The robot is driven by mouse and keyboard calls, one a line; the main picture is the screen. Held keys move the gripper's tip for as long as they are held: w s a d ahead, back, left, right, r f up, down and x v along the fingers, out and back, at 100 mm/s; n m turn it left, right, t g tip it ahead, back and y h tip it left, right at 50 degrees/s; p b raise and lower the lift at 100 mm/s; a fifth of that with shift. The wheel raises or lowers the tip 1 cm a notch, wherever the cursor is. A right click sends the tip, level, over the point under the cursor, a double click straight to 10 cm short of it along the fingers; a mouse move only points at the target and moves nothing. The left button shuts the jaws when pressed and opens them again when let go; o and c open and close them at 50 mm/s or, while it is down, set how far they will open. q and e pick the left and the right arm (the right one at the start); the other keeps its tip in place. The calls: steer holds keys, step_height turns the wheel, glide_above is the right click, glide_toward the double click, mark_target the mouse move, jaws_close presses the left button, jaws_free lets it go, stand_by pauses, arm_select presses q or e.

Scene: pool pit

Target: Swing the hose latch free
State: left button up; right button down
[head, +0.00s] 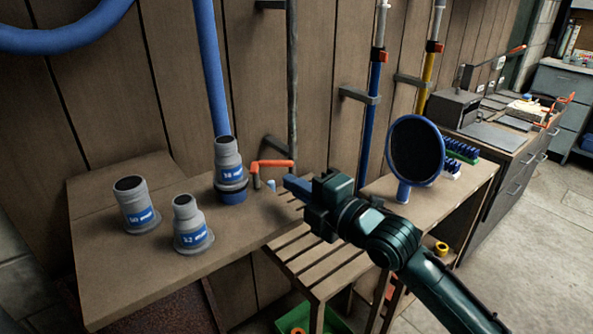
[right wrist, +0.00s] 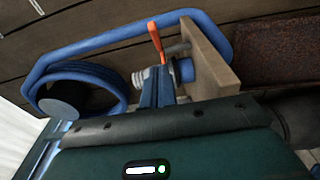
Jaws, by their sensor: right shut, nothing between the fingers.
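The orange hose latch (head: 272,164) is a bent lever just right of the hose cuff, at the bench's back edge. In the right wrist view the orange latch (right wrist: 156,38) stands just beyond my fingertips. The grey hose cuff (head: 228,158) sits upright in a blue collar (head: 231,194), with the blue hose (head: 211,70) rising from it. My right gripper (head: 288,183) is shut and empty, its blue fingers pointing left, close below and right of the latch. I cannot tell whether they touch it. My left gripper is not in view.
Two loose grey adapters (head: 137,205) (head: 191,226) stand on the left of the wooden bench (head: 110,262). A slatted shelf (head: 305,262) lies below my right gripper. A round black-faced blue skimmer (head: 416,150) and brushes (head: 462,150) stand to the right.

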mark_target(282, 165)
steer(key=shift+w, duration=2.05)
